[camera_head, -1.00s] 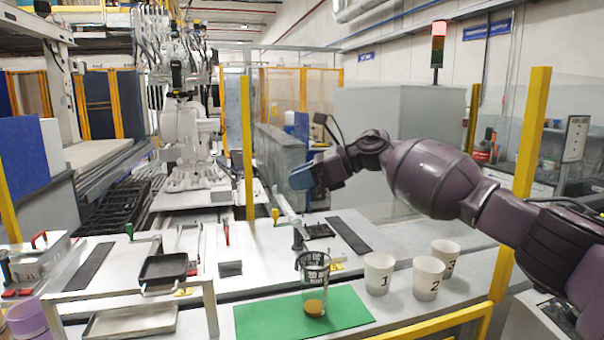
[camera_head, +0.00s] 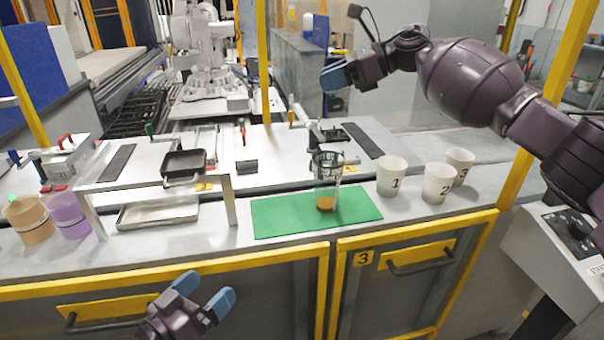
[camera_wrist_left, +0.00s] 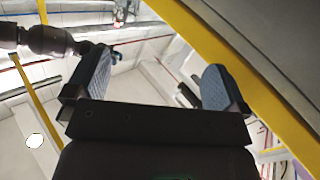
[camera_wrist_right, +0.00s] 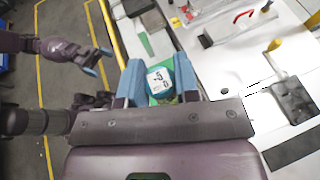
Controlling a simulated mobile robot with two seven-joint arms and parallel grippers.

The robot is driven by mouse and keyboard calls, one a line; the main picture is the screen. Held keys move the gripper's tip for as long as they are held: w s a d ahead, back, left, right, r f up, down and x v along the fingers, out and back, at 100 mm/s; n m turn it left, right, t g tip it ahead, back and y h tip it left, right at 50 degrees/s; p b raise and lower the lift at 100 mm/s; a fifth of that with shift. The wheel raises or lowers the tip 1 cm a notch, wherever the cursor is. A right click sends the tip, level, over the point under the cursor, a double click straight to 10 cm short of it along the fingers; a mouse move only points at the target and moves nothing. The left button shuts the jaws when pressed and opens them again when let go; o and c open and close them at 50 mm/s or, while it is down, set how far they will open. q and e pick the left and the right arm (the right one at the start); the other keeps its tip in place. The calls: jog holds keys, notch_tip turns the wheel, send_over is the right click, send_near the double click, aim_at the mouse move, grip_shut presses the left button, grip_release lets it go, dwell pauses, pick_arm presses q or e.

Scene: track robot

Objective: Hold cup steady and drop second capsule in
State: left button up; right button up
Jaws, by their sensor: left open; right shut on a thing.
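The clear cup with black lettering (camera_head: 327,175) stands upright on the green mat (camera_head: 275,218), with brown material at its bottom. My right gripper (camera_head: 335,77) is above and behind the cup, apart from it. The right wrist view shows it shut on a white and teal capsule (camera_wrist_right: 161,82) with dark marks. The capsule is hidden behind the fingers in the head view. My left gripper (camera_head: 203,293) is open and empty, low in front of the counter and left of the cup. Its two spread fingers also show in the left wrist view (camera_wrist_left: 160,82).
White cups marked 1 (camera_head: 391,177), 2 (camera_head: 438,184) and 3 (camera_head: 460,166) stand right of the mat. A metal stand with a black pan (camera_head: 184,163) is left of it. An orange cup (camera_head: 28,220) and a purple cup (camera_head: 68,215) stand far left.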

pick_arm(q)
jog(key=w+d+r+m+t+h, duration=0.1)
jog(key=w+d+r+h, duration=0.1)
jog(key=w+r, duration=0.4)
jog(key=w+d+r+m+h, duration=0.15)
jog(key=w+r, duration=0.25)
jog(key=r, duration=0.4)
jog(key=m+g+h, duration=0.2)
jog(key=m+g, duration=0.3)
send_near(338, 161)
jog(key=shift+s+a+r+n, duration=0.2)
jog(key=shift+s+a+n, duration=0.05)
jog(key=shift+a, duration=0.35)
jog(key=shift+w+d, duration=0.3)
jog(key=shift+d, duration=0.2)
jog(key=shift+x, duration=3.5)
jog(key=shift+f, duration=0.1)
jog(key=shift+c, duration=0.3)
